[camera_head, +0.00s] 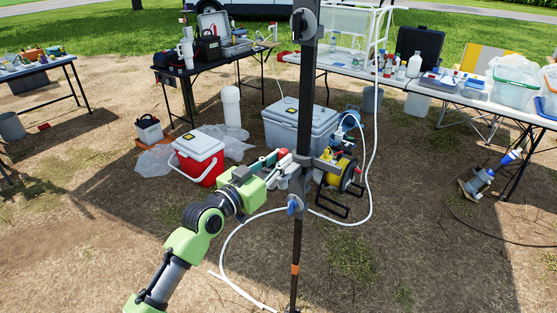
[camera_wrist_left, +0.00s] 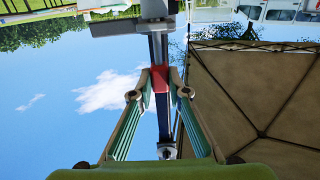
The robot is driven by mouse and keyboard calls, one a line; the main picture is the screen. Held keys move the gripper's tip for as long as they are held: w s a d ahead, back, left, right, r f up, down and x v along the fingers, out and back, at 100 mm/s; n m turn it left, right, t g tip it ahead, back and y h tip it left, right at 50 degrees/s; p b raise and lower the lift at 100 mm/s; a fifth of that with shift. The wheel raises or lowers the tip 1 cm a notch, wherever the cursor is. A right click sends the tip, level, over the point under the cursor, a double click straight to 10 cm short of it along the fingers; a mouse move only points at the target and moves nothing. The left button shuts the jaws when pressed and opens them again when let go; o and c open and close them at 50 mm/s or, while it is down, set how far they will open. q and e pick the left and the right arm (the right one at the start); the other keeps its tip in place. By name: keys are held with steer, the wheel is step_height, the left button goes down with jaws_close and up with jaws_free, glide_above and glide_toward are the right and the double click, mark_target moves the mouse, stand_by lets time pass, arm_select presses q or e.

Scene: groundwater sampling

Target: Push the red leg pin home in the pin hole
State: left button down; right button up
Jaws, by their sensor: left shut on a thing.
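The red leg pin (camera_head: 282,153) shows as a small red end beside the dark upright post (camera_head: 299,105). My left gripper (camera_head: 277,161) comes in from the left and is shut on the pin. In the left wrist view the red pin (camera_wrist_left: 160,78) sits between the two fingertips, in front of the post (camera_wrist_left: 163,118). The fingers and the post's bracket hide the pin hole, so I cannot tell how deep the pin sits. My right gripper is not in view.
A blue knob (camera_head: 293,205) sticks out from the post below my gripper. A white hose (camera_head: 238,232) loops on the ground around the post. A red cooler (camera_head: 197,155), a grey cooler (camera_head: 287,125) and a yellow reel (camera_head: 343,172) stand behind. The front ground is mostly clear.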

arm_select(q)
steer(key=shift+f+b, duration=1.7)
steer(key=shift+f, duration=0.3)
steer(key=c, duration=1.8)
jaws_free()
steer(key=shift+c, duration=0.2)
steer(key=v, duration=1.2)
